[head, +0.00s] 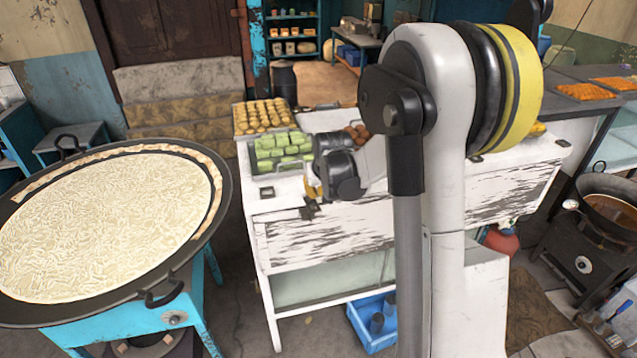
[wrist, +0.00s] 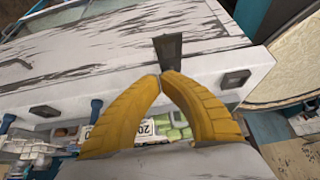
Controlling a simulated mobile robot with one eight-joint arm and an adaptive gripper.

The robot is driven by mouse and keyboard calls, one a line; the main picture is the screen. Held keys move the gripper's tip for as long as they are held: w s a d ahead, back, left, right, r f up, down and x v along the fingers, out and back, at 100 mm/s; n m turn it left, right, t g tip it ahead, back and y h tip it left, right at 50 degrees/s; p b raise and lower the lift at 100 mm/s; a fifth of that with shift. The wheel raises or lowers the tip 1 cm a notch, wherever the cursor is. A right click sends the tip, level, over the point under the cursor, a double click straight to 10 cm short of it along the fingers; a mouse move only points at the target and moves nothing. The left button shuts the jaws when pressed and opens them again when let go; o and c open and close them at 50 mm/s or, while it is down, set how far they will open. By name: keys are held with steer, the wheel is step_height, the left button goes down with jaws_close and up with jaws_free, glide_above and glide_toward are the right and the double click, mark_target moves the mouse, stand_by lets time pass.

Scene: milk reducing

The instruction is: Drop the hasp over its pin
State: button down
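The dark hasp (wrist: 168,48) is a small flat plate at the edge of the white painted chest (wrist: 90,50) in the wrist view. It also shows as a small dark piece (head: 309,210) at the chest's front upper edge in the head view. My gripper (wrist: 163,77) has its two yellow fingers brought together at the tips, right at the near end of the hasp. I cannot tell whether any of the hasp is between them. In the head view my gripper (head: 312,190) is low over the chest's front edge. The pin cannot be made out.
A wide pan (head: 226,190) on a blue stand is at left. A blue crate (head: 362,335) sits below. Dark plates (head: 266,192) lie on the chest top.

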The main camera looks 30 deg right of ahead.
steer(key=shift+s+f, duration=0.25)
steer(key=shift+f, duration=0.45)
steer(key=shift+a, duration=0.1)
steer(key=shift+s+f+t+b, duration=0.2)
steer(key=shift+t+b, duration=0.1)
steer(key=shift+b, duration=0.35)
steer(key=shift+s+a+f+t+h+b, duration=0.15)
steer(key=shift+f+t+h+b, duration=0.35)
steer(key=shift+b, duration=0.75)
steer(key=shift+w+d+f+t+h+b, duration=0.15)
steer(key=shift+f+t+b, duration=0.85)
steer(key=shift+b, duration=1.3)
steer(key=shift+w+f+t+h+b, duration=0.15)
steer(key=shift+f+t+b, duration=0.3)
steer(key=shift+f+b, duration=1.5)
steer(key=shift+w+d+f+t+h+b, duration=0.15)
steer(key=shift+f+t+b, duration=0.65)
steer(key=shift+b, duration=1.9)
steer(key=shift+w, duration=0.15)
